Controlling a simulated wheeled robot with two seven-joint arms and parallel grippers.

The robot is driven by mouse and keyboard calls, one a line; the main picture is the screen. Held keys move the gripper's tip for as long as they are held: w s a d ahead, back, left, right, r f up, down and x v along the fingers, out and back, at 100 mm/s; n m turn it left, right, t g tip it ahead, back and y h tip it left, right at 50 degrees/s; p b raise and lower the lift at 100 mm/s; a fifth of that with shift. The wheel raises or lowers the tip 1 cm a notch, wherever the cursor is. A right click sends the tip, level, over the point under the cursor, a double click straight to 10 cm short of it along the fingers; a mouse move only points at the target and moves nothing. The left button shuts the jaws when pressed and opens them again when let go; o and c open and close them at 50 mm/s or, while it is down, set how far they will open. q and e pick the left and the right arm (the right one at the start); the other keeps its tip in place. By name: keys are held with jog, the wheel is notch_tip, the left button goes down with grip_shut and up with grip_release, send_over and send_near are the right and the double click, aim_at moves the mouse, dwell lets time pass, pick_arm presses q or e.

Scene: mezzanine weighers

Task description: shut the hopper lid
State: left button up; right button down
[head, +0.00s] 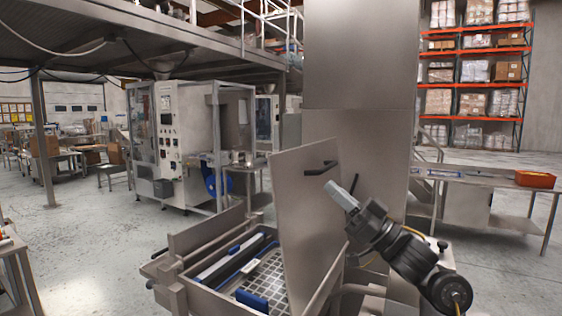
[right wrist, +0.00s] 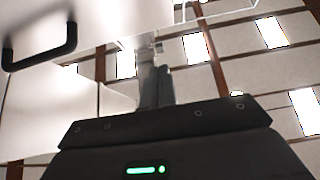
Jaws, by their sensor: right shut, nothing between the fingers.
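The hopper lid (head: 297,222) is a flat grey metal panel standing up steeply, open, at the right side of the hopper. Its black bar handle (head: 320,168) is near the upper right corner; a black handle also shows in the right wrist view (right wrist: 40,48). The hopper (head: 192,290) is an open metal box with a grid and blue-edged parts inside. My right gripper (head: 333,188) is shut and empty, just below and right of the handle, overlapping the lid's right edge. I cannot tell if it touches the lid. My left gripper is out of view.
A tall grey metal column (head: 358,110) stands behind the lid. A steel table (head: 480,181) with an orange bin (head: 535,179) is at right. A packing machine (head: 178,140) stands back left under the mezzanine.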

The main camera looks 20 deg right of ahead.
jog(key=a+f+p+x, duration=0.1)
jog(key=p+x, duration=0.6)
jog(key=x, duration=0.5)
jog(key=shift+w+a+f+p, duration=0.2)
jog(key=shift+a+p, duration=0.1)
jog(key=shift+p, duration=0.05)
jog(key=shift+s, duration=0.1)
